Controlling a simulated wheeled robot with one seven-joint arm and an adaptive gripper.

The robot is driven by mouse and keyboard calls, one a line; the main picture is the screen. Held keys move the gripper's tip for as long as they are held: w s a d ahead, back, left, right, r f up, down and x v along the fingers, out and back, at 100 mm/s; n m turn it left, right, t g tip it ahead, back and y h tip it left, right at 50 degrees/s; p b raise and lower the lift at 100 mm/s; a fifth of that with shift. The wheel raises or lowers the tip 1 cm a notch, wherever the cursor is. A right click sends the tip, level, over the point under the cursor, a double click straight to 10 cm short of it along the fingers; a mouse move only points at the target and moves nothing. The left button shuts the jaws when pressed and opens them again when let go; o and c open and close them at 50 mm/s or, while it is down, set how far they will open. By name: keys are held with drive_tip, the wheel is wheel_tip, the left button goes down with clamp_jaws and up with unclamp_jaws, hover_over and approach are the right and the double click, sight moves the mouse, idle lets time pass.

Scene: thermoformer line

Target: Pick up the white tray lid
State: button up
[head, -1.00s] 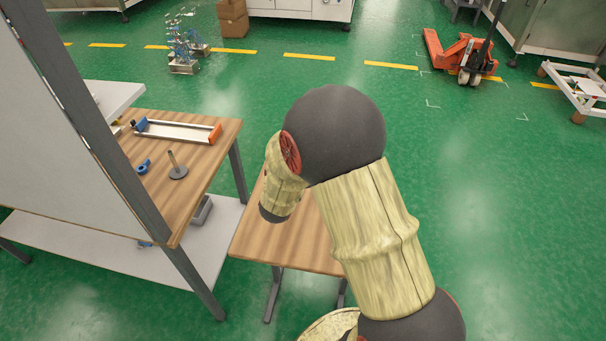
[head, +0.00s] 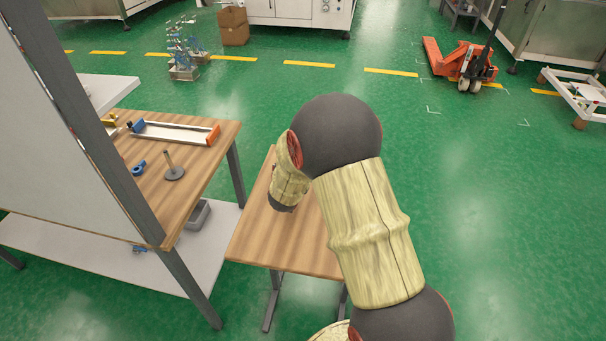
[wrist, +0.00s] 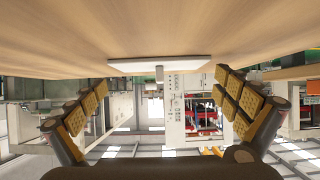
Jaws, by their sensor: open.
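The white tray lid (wrist: 185,62) shows in the wrist view as a thin white slab edge-on against a wooden tabletop (wrist: 60,40), which fills the top of that picture. My gripper (wrist: 161,82) is open, with one padded finger on each side of the picture. The lid and knob appear between the fingers, apart from them, and nothing is held. In the head view my arm covers part of the small wooden table (head: 270,240), and neither the lid nor my fingers can be made out there.
A larger workbench (head: 205,150) stands left of the small table, with a metal fixture (head: 175,132), a blue clamp-like part (head: 139,168) and a post on a round base (head: 174,172). A grey upright panel (head: 50,130) is nearer.

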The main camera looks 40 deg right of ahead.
drive_tip(key=shift+c, duration=1.1)
drive_tip(key=shift+s+f, duration=0.1)
drive_tip(key=shift+f, duration=0.05)
drive_tip(key=c, duration=1.5)
drive_tip(key=shift+c, duration=0.6)
